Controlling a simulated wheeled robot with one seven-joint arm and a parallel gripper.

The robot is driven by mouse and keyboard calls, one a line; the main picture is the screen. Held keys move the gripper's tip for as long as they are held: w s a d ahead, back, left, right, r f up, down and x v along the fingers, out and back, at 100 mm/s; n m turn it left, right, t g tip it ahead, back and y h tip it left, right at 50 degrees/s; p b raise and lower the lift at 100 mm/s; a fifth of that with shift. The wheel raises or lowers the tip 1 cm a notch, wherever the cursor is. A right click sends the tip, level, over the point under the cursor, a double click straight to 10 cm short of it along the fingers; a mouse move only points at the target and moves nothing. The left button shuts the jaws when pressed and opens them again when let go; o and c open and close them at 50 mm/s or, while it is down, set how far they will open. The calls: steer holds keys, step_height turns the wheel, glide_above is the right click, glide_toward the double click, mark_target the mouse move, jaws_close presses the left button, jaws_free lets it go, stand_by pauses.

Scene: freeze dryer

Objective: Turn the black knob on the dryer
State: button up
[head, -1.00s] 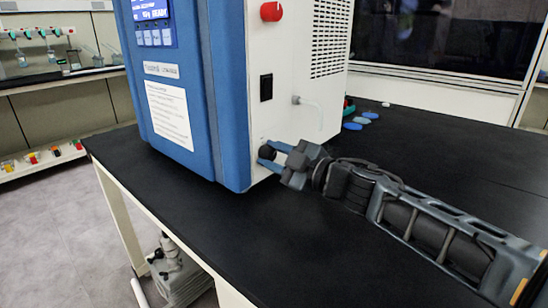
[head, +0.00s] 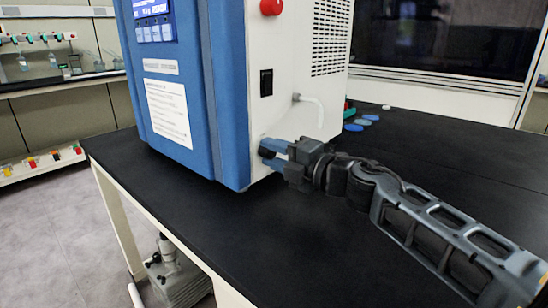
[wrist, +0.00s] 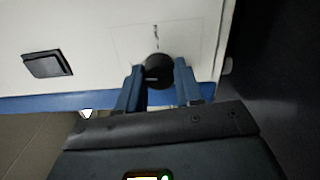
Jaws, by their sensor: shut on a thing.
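The dryer (head: 222,100) is a blue and white box standing on a black bench. Its round black knob (wrist: 159,68) sits low on the white side panel, near the blue front edge. My gripper (wrist: 160,80) has its two blue fingers on either side of the knob and is shut on it. In the head view my gripper (head: 268,152) reaches the lower corner of the panel from the right, and its fingers mostly hide the knob.
A black switch (head: 266,82) and a red button (head: 271,7) are above the knob on the same panel. A white tube (head: 310,103) sticks out to the right. Blue discs (head: 362,121) lie behind on the bench (head: 420,150), which is otherwise mostly clear.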

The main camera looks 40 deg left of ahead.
steer(key=shift+s+f+n, duration=0.1)
steer(key=shift+f+n, duration=0.05)
steer(key=shift+n, duration=0.55)
steer(key=o, duration=1)
steer(key=shift+o, duration=0.2)
steer(key=d+p, duration=0.1)
steer(key=d, duration=0.6)
steer(key=shift+s+d, duration=0.25)
steer(key=shift+d, duration=0.15)
